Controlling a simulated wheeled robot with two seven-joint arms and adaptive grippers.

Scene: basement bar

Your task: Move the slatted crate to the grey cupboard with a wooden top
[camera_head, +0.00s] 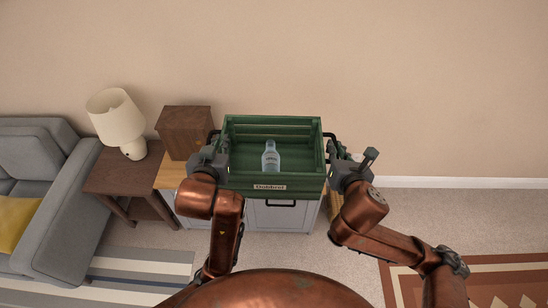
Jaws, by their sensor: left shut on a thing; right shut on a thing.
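The slatted crate (240,185) is green, with a pale name label on its front wall and a clear bottle (271,158) standing inside. My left gripper (214,150) is shut on the crate's left side, by a dark handle. My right gripper (338,160) is shut on its right side, by the other handle. The grey cupboard (285,217) is below the crate in the picture, and its wooden top (171,175) shows to the left. The crate hides most of the top, so I cannot tell whether the crate touches it.
A brown wooden box (184,132) stands on the cupboard top's left end. A dark side table (112,172) with a cream lamp (117,120) and a grey sofa (60,180) are further left. The wall is behind. Open carpet lies to the right, with a patterned rug (500,280).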

